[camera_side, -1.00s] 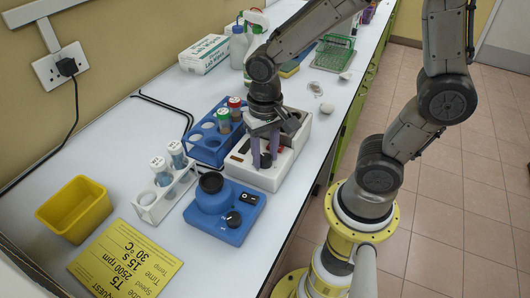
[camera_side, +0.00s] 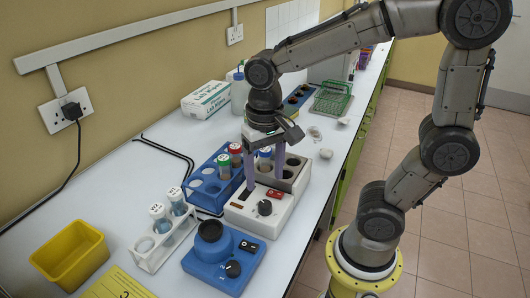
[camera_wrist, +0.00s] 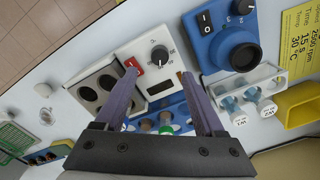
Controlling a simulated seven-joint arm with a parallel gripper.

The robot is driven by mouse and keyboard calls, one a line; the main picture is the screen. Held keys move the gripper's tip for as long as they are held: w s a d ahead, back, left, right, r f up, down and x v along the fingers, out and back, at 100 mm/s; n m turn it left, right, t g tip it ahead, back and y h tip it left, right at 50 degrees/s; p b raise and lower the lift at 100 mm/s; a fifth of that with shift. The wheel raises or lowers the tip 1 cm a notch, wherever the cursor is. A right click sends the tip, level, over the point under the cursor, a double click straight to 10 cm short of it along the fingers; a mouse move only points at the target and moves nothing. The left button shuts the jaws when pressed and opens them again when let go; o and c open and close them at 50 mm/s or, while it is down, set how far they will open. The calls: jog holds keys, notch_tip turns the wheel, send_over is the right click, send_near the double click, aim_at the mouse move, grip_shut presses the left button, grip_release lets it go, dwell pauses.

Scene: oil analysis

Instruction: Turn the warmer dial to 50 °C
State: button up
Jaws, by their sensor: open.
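The warmer (camera_side: 258,212) is a white box with a grey well block (camera_side: 291,172), a black dial (camera_side: 265,207), a red switch (camera_side: 275,194) and a dark display window. In the wrist view the dial (camera_wrist: 160,54) has a printed scale around it, too small to read, and the red switch (camera_wrist: 131,63) is beside it. My gripper (camera_side: 258,170) points down over the warmer, behind the dial. Its purple fingers (camera_wrist: 157,78) are apart with nothing between them; the dial lies beyond the fingertips in the wrist view and appears untouched.
A blue mixer (camera_side: 223,257) stands in front of the warmer. A blue tube rack (camera_side: 205,186) and a white tube rack (camera_side: 150,254) are to the left. A yellow bin (camera_side: 70,255) and a yellow card (camera_side: 115,284) lie at the front left. Bench right of the warmer is mostly clear.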

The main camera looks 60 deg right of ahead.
notch_tip(320, 180, up, 6)
jog(key=shift+f, duration=0.15)
dwell(0.3)
jog(key=s+d+f+n+t, duration=0.1)
jog(key=s+d+n+t, duration=0.1)
jog(key=s+n+t, duration=0.3)
jog(key=shift+s+n+t, duration=0.3)
jog(key=shift+s+n, duration=0.5)
jog(key=shift+s, duration=0.4)
